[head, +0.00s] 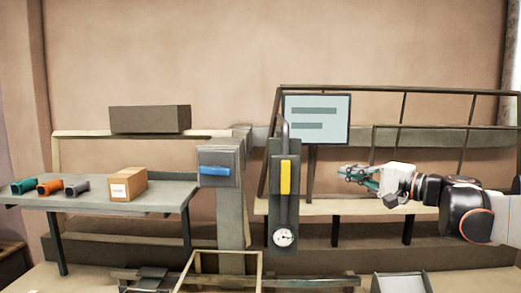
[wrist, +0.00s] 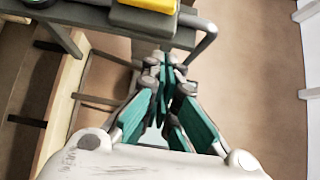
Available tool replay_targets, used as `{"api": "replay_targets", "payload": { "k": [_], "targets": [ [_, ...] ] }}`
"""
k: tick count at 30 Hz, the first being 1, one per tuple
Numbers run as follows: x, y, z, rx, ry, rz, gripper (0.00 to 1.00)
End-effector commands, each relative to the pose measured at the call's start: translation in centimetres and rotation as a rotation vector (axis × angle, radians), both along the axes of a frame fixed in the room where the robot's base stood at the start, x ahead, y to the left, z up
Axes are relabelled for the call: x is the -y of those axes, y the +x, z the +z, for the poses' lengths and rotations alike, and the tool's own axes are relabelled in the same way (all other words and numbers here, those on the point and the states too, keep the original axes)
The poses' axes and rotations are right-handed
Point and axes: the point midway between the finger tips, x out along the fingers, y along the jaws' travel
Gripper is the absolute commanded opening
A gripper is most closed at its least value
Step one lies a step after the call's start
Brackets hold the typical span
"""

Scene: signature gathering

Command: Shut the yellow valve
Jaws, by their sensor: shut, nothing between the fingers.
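The yellow valve handle (head: 285,177) stands upright on a dark grey panel (head: 275,210) in the head view, in line with a grey pipe (head: 285,132). A round gauge (head: 284,237) sits below it. My gripper (head: 343,173) is to the right of the handle at about its height, pointing left, apart from it. In the wrist view the handle (wrist: 150,4) is cut off by the top edge, beyond the fingertips of my gripper (wrist: 165,65). The teal fingers are shut together with nothing between them.
A blue handle (head: 215,171) is on a grey box left of the panel. A light blue screen (head: 317,118) and railings (head: 440,92) stand behind. Open space lies between my gripper and the panel.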

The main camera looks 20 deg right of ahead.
Motion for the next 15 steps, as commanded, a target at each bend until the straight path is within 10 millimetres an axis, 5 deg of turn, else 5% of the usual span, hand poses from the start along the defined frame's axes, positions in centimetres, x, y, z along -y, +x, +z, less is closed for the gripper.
{"api": "replay_targets", "payload": {
  "k": [15],
  "targets": [
    [-0.9, 1.7, 0.0, -0.001, 0.0, 0.004, 0.0]
  ]
}}
